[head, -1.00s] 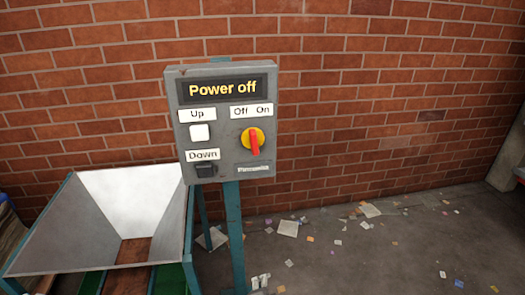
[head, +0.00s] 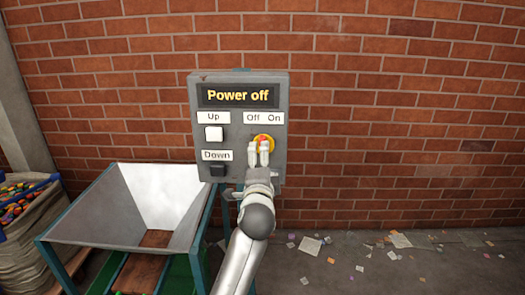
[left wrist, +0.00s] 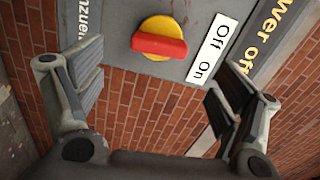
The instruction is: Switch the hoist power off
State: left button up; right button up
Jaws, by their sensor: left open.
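The grey control box (head: 193,125) stands on a teal post in front of the wall, and its display (head: 240,96) reads "Power off". The yellow round switch with a red handle (head: 264,138) sits below the "Off On" label (head: 263,117); my gripper partly covers it in the head view. In the left wrist view the switch (left wrist: 160,40) shows whole, its handle lying across the picture. My left gripper (head: 265,153) is open in front of the switch; its fingers (left wrist: 158,85) are spread wide with nothing between them. My right gripper is out of view.
White "Up" (head: 214,134) and black "Down" (head: 218,170) buttons sit left of the switch. A metal hopper (head: 105,210) stands at lower left, with a sack of coloured pieces (head: 25,240) beyond. Litter (head: 310,245) lies on the floor at right.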

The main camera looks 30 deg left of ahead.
pick_arm(q)
jog(key=p+x, duration=0.1)
jog(key=x, duration=0.7)
jog(key=shift+w+d, duration=0.1)
jog(key=shift+w, duration=0.1)
jog(key=c, duration=1)
jog(key=shift+n, duration=0.3)
jog(key=shift+f+n, duration=0.1)
jog(key=shift+n, duration=3)
jog(key=o, duration=1)
